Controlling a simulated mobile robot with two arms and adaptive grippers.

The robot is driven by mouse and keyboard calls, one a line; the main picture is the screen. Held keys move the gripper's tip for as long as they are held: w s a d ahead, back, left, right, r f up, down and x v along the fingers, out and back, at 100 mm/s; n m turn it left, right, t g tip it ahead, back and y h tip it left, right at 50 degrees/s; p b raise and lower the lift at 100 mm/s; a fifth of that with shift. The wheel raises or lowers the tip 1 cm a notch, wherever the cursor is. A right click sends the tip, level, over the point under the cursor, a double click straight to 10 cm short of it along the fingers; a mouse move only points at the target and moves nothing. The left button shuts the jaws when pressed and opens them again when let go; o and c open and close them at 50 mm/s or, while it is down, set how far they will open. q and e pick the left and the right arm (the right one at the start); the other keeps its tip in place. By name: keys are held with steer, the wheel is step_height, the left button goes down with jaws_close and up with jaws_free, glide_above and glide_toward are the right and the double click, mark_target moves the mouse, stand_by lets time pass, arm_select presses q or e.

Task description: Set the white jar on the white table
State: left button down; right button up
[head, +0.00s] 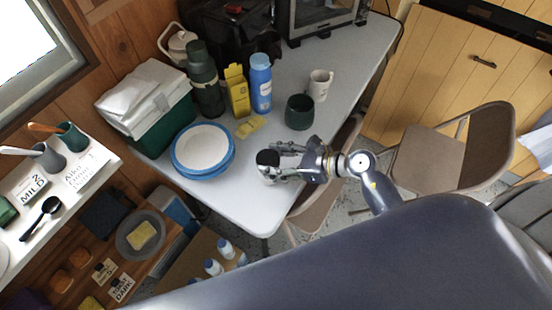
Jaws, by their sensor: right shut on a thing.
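The white table (246,206) is a long pale folding table that runs from the lower middle to the upper right in the head view. My right gripper (277,166) comes in from the right, over the table's near right part. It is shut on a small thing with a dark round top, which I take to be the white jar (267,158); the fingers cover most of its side. I cannot tell whether its base touches the tabletop. My left gripper is not in view.
Blue-rimmed plates (203,147) stand left of the gripper. A dark green cup (299,112), white mug (320,85), blue bottle (260,82), yellow box (237,91) and green flask (204,80) stand behind. The table's near corner is bare. Folding chairs (448,150) stand at right.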

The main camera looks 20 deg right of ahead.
steer(key=o, duration=1.3)
steer(key=shift+f, duration=0.15)
steer(key=shift+c, duration=0.2)
steer(key=o, duration=0.4)
steer(key=shift+r, duration=0.25)
steer(key=b+v, duration=0.2)
steer(key=v, duration=1)
steer(key=shift+f, duration=0.1)
